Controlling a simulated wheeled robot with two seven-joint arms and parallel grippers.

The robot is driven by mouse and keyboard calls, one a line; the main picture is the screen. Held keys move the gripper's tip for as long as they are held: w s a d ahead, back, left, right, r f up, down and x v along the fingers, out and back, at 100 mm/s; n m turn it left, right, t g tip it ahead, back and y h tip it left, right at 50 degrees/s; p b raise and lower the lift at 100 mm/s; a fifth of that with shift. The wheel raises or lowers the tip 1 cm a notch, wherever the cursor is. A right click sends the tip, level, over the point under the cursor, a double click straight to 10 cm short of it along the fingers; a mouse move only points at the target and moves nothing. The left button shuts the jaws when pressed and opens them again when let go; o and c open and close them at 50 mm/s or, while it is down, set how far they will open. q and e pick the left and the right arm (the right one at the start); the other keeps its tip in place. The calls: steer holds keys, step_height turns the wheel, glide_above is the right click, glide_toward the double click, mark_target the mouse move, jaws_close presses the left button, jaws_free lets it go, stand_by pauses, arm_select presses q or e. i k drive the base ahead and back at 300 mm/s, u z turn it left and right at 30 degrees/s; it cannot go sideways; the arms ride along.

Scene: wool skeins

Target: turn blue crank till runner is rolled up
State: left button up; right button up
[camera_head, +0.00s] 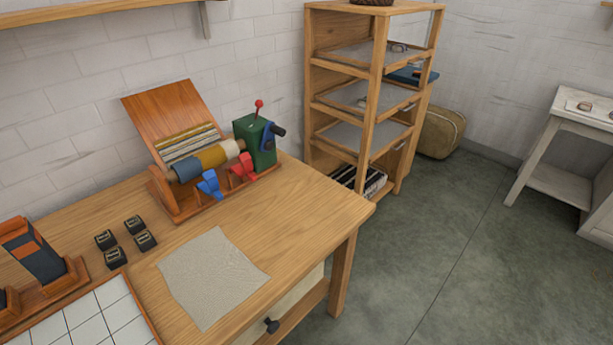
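A wooden winding device (205,205) stands on the table against the wall. A green box (254,140) at its right end carries a blue crank (269,140) with a dark handle (279,131) pointing right, and a red-knobbed lever (258,106) on top. A striped cloth, seemingly the runner (188,142), lies on the lower part of the slanted board. A roller (213,157) with blue, yellow and pale sections lies in front of it. A blue clip-like part (209,184) and red ones (243,168) sit before the roller. Neither of my grippers is in view.
A beige cloth (211,277) lies flat on the wooden table (317,207). Several small black blocks (134,225), a white-tiled tray (92,319) and a dark-and-orange object (32,250) are at left. A wooden shelf (372,80) stands behind the table's right end. Floor at right is clear.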

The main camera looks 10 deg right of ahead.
mark_target(267, 144)
steer(key=u, duration=2.45)
steer(key=k, duration=0.5)
steer(key=z, duration=1.25)
